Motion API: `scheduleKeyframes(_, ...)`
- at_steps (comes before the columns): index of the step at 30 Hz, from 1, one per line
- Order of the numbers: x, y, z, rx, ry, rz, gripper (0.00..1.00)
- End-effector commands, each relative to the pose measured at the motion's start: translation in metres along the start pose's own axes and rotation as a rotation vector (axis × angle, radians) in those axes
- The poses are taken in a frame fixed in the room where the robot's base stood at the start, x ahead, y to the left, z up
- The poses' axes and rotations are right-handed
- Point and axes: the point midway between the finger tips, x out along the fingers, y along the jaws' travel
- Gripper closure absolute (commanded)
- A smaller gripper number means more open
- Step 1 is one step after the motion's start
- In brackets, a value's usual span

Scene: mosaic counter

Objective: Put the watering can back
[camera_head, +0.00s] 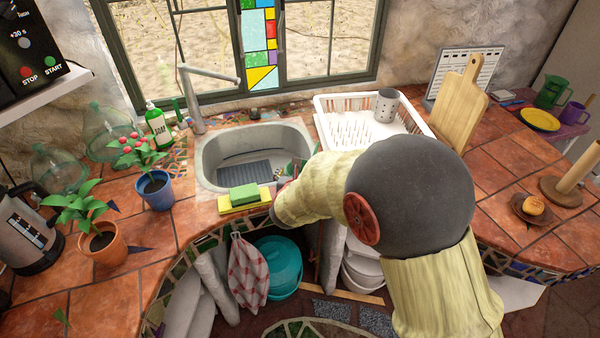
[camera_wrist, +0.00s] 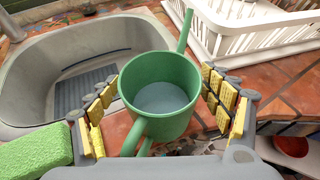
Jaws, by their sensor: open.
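The green watering can (camera_wrist: 135,105) is between the fingers of my gripper (camera_wrist: 162,88) in the wrist view. I look down into its open top, which has a pale blue-grey inside. Its spout points up and right, and its handle is on the near side. My gripper is open, with yellow-padded fingers on both sides of the can. The can is by the sink's front right edge; its base is hidden, so I cannot tell how it rests. In the head view my arm hides most of the can.
The sink (camera_head: 210,158) lies left of the can, with a yellow sponge (camera_head: 232,205) and a green sponge (camera_head: 244,193) on its front edge. A white dish rack (camera_head: 335,133) stands behind to the right. Potted plants (camera_head: 103,245) and a soap bottle (camera_head: 158,128) are on the left counter.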

Motion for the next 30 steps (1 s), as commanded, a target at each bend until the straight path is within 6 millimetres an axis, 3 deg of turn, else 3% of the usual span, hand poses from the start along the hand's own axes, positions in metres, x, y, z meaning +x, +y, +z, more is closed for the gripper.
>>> scheduleKeyframes(13, -0.006, 0.001, 0.003, 0.000, -0.001, 0.001, 0.17)
scheduleKeyframes(30, -0.109, 0.001, 0.003, -0.001, -0.001, 0.002, 0.17)
